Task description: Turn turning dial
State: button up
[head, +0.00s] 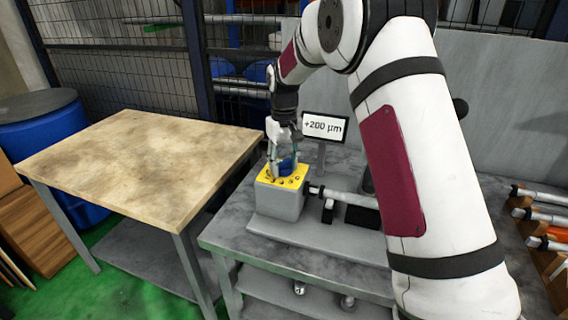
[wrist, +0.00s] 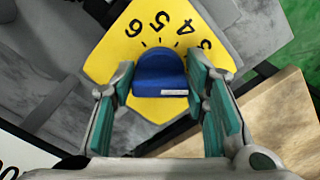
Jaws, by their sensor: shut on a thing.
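The turning dial is a blue knob (wrist: 160,72) with a white mark on its near side. It sits on a yellow numbered plate (wrist: 125,48) on top of a grey block (head: 279,203). My gripper (wrist: 165,92) comes down over the dial from above, with teal pads at either side of the knob. The jaws are shut on the dial. In the head view the dial (head: 287,166) shows below my gripper, partly covered by the fingers. Numbers including 6, 5 and 4 show on the plate; the rest are partly hidden.
A display behind the block reads "+200 µm" (head: 324,127). A shaft (head: 345,197) extends right from the block. A bare wooden table (head: 140,160) stands left. Rods on a rack (head: 540,215) lie at the far right. My arm hides part of the bench.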

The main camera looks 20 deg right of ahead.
aim_at(284, 161)
jog(key=o, duration=1.1)
jog(key=shift+r, duration=0.1)
notch_tip(284, 161, up, 12)
jog(key=shift+f, duration=0.1)
